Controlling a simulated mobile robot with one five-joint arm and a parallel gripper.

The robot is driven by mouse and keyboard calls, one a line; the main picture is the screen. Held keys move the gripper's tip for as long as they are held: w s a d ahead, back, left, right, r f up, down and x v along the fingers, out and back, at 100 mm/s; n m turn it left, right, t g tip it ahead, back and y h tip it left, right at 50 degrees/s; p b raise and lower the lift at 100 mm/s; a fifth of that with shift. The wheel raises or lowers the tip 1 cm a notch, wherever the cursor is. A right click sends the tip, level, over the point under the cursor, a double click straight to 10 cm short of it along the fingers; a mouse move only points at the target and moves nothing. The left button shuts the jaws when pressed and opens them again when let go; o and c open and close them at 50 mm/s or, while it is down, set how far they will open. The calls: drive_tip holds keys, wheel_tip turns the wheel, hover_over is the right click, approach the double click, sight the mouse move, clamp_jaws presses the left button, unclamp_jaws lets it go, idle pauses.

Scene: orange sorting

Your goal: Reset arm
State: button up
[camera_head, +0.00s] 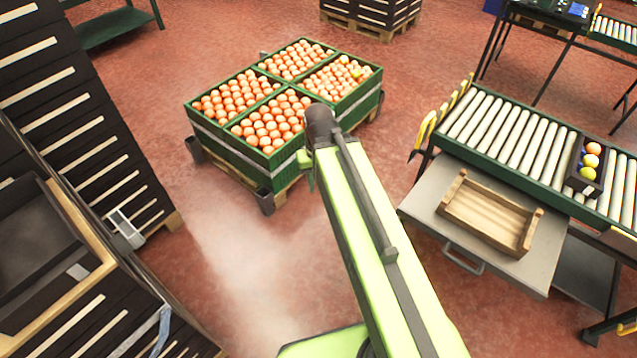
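My green arm (365,215) reaches from the bottom of the view up toward the middle, its dark joint end (320,125) beside the right side of a green bin full of oranges. My gripper is not clearly visible; it is hidden behind or below the end of the arm. I cannot tell whether it holds anything.
Green bins of oranges (232,150) stand on a pallet at the centre. A roller conveyor (510,130) on the right carries a small black crate (577,182) with several fruits. An empty wooden crate (490,212) sits on a grey shelf (420,205). Dark stacked crates (75,110) line the left.

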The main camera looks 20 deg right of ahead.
drive_tip(key=shift+a, duration=0.1)
wheel_tip(320, 180, up, 11)
drive_tip(key=p, duration=1.1)
drive_tip(key=shift+r, duration=0.2)
drive_tip(key=shift+s, duration=0.15)
